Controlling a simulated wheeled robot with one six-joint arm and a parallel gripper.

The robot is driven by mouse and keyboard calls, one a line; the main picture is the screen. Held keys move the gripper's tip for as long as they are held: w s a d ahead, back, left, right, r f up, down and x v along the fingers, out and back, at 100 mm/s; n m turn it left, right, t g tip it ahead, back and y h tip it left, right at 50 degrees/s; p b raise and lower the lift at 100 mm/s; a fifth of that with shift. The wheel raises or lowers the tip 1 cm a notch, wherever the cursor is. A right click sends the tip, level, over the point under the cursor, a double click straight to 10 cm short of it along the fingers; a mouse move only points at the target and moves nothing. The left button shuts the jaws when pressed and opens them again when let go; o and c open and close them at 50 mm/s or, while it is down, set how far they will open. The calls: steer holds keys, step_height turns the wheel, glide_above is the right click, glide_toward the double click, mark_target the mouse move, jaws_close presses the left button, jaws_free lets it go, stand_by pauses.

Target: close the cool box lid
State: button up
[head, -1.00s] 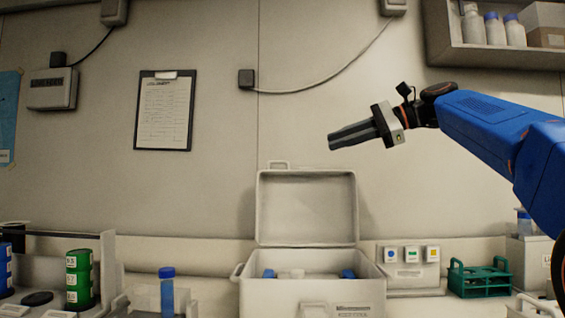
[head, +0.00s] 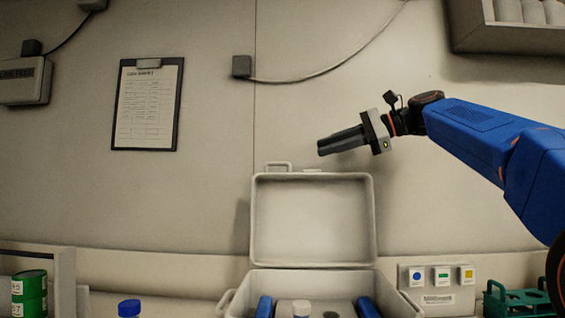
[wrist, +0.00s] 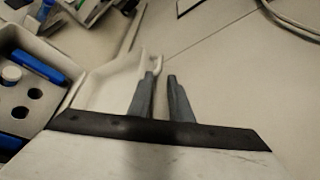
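The cool box (head: 239,296) stands at the bottom centre of the head view. Its lid (head: 312,222) is open and stands upright at the back, with a small handle (head: 278,166) on its top edge. Inside are blue items and a white-capped bottle (head: 301,308). My gripper (head: 319,147) is above the lid's top edge, pointing left, apart from it and empty. In the wrist view my gripper (wrist: 160,76) shows a narrow gap between its fingers; the lid (wrist: 103,87) lies just behind and left of them.
A blue-capped bottle (head: 129,308) and green containers (head: 30,293) are at left. A clipboard (head: 148,104) and cable hang on the wall. A shelf (head: 505,38) is at upper right.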

steer(key=x, duration=1.3)
steer(key=shift+w+a+f, duration=0.1)
steer(key=shift+a+f, duration=0.05)
steer(key=shift+a, duration=0.15)
jaws_close()
